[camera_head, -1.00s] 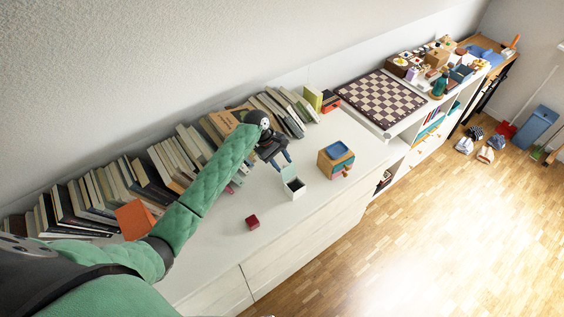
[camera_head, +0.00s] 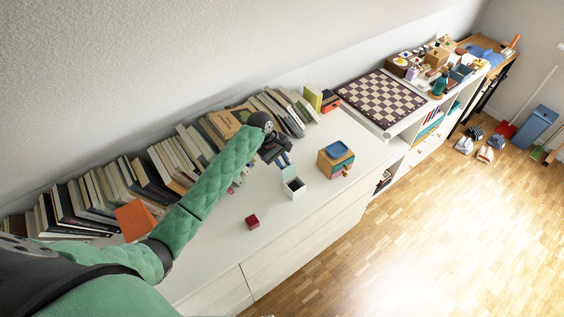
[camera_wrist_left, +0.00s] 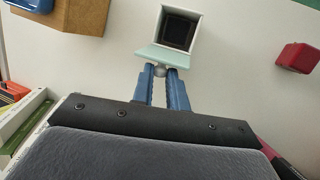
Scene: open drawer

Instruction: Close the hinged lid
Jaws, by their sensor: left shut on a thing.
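A small white box (camera_head: 296,192) with a dark inside stands on the white cabinet top. Its pale green hinged lid (camera_head: 288,173) is up, on the side toward my left arm. In the left wrist view the box (camera_wrist_left: 192,20) is open toward the camera, with the lid (camera_wrist_left: 165,54) along its near edge. My left gripper (camera_head: 286,164) is at the lid's outer face. Its blue fingers (camera_wrist_left: 161,74) are shut on the small grey knob (camera_wrist_left: 159,71) of the lid. My right gripper is in neither view.
A wooden block box with a blue top (camera_head: 337,158) stands right of the white box. A dark red cube (camera_head: 252,222) lies in front. A row of books (camera_head: 165,165) lines the wall. A chessboard (camera_head: 382,98) lies farther right. The cabinet top around the cube is clear.

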